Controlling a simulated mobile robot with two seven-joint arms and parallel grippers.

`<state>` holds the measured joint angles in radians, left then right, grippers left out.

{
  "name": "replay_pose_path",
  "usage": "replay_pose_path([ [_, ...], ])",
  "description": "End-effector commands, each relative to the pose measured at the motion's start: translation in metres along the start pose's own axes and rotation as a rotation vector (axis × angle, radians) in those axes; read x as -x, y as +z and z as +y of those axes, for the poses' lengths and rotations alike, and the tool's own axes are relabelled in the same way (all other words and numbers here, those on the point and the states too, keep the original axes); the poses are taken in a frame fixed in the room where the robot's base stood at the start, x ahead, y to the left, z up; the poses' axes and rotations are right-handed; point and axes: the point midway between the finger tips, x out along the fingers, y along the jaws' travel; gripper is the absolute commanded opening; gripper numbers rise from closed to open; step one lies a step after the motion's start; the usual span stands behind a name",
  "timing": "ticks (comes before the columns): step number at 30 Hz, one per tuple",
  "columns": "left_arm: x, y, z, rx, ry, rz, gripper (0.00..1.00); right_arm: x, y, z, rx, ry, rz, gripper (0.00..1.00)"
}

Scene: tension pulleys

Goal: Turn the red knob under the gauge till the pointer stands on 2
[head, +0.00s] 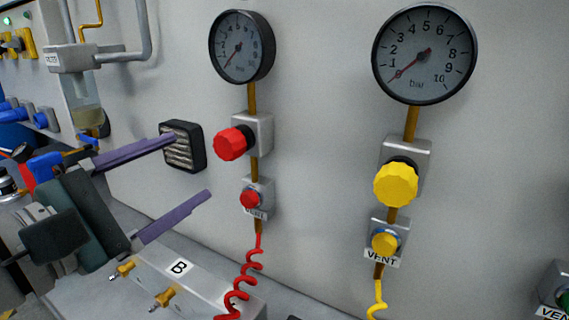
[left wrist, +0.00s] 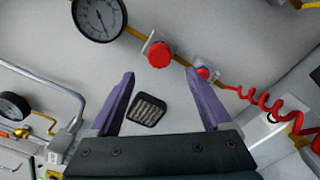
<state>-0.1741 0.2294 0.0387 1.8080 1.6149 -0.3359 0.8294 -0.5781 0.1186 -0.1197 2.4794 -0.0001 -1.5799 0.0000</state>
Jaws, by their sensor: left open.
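The red knob (head: 231,143) sits on a grey valve block on the wall, on a brass pipe under its gauge (head: 241,47). The gauge's red pointer rests at the low end of the dial, pointing down-left; its numbers are too small to read surely. My left gripper (head: 192,166) is open and empty, left of the red knob and apart from it. In the left wrist view the red knob (left wrist: 159,54) and the gauge (left wrist: 99,14) lie beyond the open fingers (left wrist: 164,95), toward the top. My right gripper is not in view.
A smaller red vent knob (head: 250,198) with a coiled red hose (head: 239,288) sits below. A black vent grille (head: 183,147) is on the wall by my left fingers. A yellow knob (head: 396,184) under another gauge (head: 424,54) stands right. Box B (head: 190,275) lies below.

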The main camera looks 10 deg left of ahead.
Motion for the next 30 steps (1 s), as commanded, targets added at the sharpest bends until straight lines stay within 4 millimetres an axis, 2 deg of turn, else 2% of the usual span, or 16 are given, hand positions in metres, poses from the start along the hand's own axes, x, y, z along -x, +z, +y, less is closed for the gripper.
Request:
replay_pose_path([
  [5, -0.022, 0.002, 0.003, 0.004, 0.003, -0.001, 0.82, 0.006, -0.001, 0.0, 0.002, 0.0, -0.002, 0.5],
  [9, -0.05, 0.003, 0.003, 0.002, 0.002, -0.003, 0.82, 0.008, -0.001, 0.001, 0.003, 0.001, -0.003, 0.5],
  [16, -0.085, 0.001, 0.0, 0.002, 0.0, -0.002, 0.82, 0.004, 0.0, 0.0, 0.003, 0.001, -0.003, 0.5],
  [21, -0.096, 0.001, 0.0, -0.001, -0.001, -0.001, 0.82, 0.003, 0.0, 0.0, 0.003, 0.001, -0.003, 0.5],
  [30, -0.097, 0.002, 0.001, -0.001, -0.001, -0.001, 0.8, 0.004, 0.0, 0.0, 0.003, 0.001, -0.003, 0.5],
])
